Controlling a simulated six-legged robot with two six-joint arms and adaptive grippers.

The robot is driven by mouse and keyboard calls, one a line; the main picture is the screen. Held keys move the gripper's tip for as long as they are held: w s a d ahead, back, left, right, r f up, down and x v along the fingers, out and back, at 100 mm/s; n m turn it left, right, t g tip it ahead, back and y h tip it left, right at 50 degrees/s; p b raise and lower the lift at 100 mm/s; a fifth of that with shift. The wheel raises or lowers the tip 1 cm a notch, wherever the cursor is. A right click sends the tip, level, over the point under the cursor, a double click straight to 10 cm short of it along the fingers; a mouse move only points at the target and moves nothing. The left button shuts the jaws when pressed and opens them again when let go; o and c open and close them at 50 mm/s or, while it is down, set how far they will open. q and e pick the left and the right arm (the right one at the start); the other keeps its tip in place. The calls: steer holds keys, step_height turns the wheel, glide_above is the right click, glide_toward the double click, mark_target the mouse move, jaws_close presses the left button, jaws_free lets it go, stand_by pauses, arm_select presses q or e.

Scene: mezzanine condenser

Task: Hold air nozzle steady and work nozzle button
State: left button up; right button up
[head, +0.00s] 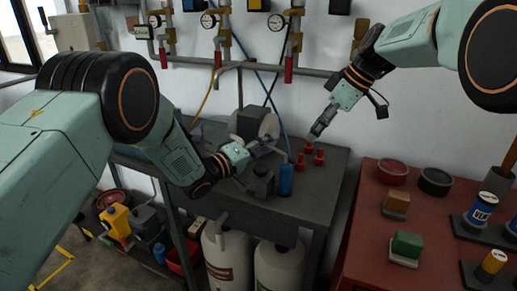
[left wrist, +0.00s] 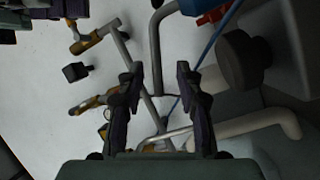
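I cannot clearly make out the air nozzle or its button. A thin blue hose (head: 283,128) hangs from the wall to the dark bench, and a blue cylinder (head: 285,180) stands near its lower end. A blue hose also crosses the left wrist view (left wrist: 213,42). My left gripper (head: 262,151) is over the bench, left of the blue cylinder.
The dark bench (head: 310,205) also holds a grey round machine (head: 257,122). Pipes, gauges and red-handled valves (head: 217,58) line the wall behind. A red table (head: 350,255) with blocks and cans stands at right. Pale tanks (head: 228,255) stand under the bench.

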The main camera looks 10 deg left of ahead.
arm_select(q)
steer(key=shift+d, duration=0.15)
arm_select(e)
steer(key=shift+d, duration=0.15)
arm_select(q)
steer(key=shift+c, duration=0.5)
steer(key=c, duration=0.3)
jaws_close()
arm_select(e)
steer(key=shift+c, duration=0.2)
stand_by(0.3)
jaws_close()
stand_by(1.4)
